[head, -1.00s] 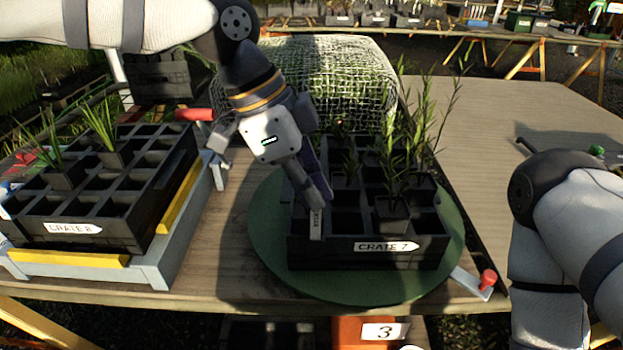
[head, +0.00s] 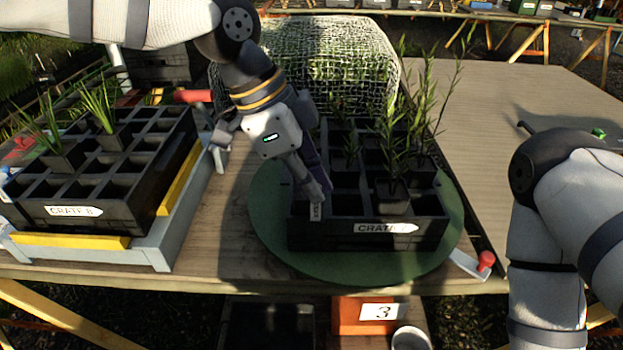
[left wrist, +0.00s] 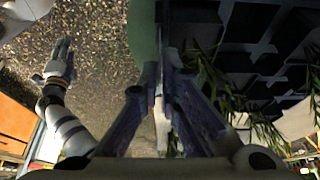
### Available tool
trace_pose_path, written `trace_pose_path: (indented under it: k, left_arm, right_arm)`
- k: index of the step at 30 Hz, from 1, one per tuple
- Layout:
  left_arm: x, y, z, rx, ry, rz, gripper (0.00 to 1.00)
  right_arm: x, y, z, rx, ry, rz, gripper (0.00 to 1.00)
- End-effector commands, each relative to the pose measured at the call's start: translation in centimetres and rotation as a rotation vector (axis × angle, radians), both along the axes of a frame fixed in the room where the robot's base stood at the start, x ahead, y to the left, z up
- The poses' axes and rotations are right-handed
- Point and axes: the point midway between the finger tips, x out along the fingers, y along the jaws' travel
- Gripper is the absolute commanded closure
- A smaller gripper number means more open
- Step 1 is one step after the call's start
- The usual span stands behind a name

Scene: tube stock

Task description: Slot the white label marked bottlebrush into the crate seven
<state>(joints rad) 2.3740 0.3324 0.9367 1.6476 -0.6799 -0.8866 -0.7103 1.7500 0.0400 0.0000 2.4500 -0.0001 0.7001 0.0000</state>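Crate seven (head: 345,240) is a black multi-cell crate on a green round turntable (head: 272,235), with a "CRATE 7" tag on its front. My left gripper (head: 318,194) is over its front left corner, shut on a narrow white label (head: 316,212). The label stands upright; its lower part is hidden, apparently behind the front wall. Its lettering is too small to read. In the left wrist view the pale label (left wrist: 161,122) shows between the fingers. My right arm shows at the right of the head view; its gripper seems to appear small in the left wrist view (left wrist: 60,62).
Leafy seedlings (head: 390,165) stand in crate seven's middle and right cells. Crate 8 (head: 110,235) stands left in a grey-and-yellow frame. A netted cover (head: 310,75) is behind. A red-knobbed lever (head: 485,262) projects at front right. The right tabletop is mostly clear.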

Motion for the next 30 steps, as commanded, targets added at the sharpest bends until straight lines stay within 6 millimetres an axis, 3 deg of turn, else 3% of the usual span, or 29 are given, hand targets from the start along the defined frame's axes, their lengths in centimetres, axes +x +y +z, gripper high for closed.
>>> trace_pose_path:
  k: [1,2,12,24,30]
  left_arm:
    - [0.0,0.0,0.0,0.000,0.000,0.000,0.79]
    - [0.0,0.0,0.0,0.000,0.000,0.000,0.72]
    - [0.1,0.2,0.4,-0.001,-0.001,0.002,0.72]
    - [0.1,3.8,9.2,-0.002,-0.003,0.002,0.72]
    - [0.0,4.6,11.0,-0.001,0.000,0.000,0.72]
  right_arm:
    - [0.0,0.0,0.0,0.000,0.000,0.000,0.60]
    - [0.0,0.0,0.0,0.000,0.000,0.000,0.60]
    - [0.0,0.0,0.0,0.000,0.001,0.000,0.60]
    - [0.0,0.0,0.0,0.000,0.001,0.000,0.60]
    - [0.0,0.0,0.0,0.000,0.001,0.000,0.60]
